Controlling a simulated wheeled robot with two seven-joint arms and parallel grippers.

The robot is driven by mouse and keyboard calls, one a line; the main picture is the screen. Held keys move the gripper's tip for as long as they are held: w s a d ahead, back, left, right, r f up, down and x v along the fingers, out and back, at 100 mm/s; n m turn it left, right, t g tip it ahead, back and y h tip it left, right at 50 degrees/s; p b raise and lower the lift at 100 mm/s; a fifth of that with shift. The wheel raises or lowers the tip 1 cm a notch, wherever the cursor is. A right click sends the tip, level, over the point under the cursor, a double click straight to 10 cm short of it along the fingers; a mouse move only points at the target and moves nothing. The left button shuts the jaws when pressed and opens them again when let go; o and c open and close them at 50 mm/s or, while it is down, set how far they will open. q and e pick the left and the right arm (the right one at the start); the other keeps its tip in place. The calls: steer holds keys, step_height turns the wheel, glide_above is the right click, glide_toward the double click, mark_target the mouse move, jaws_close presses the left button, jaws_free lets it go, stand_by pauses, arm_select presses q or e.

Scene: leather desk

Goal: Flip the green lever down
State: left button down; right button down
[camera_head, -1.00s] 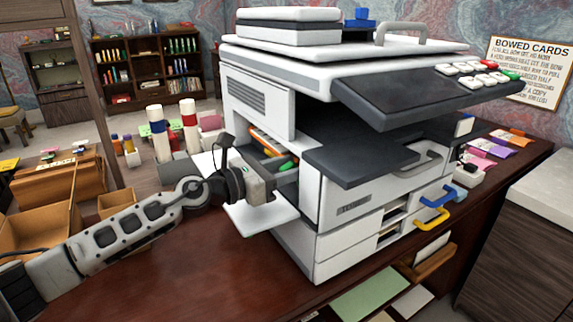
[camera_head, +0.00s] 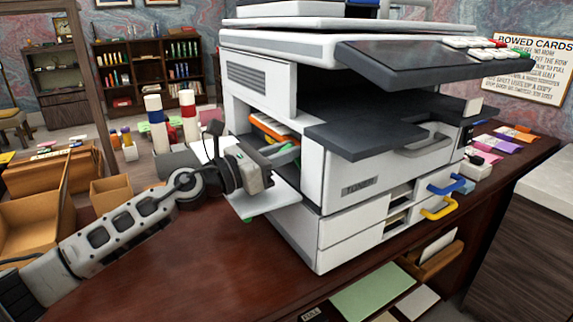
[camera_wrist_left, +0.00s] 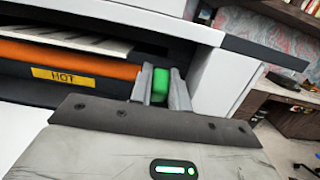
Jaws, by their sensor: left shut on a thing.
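The green lever (camera_wrist_left: 160,84) is inside the open side bay of the white copier (camera_head: 340,190), at the right end of an orange roller (camera_wrist_left: 65,60) labelled HOT. My left gripper (camera_wrist_left: 163,92) is shut on the green lever, with a finger on each side of it in the left wrist view. In the head view my left gripper (camera_head: 284,156) reaches into the bay from the left, and its body mostly hides the lever. My right gripper is not in view.
The lowered side door (camera_head: 262,203) of the copier lies below my left gripper. The bay's walls are close around the fingers. Cardboard boxes (camera_head: 35,225) stand at the left. The dark red desk (camera_head: 190,275) is clear in front of my left arm.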

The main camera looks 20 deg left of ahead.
arm_select(q)
steer(key=c, duration=1.3)
jaws_free()
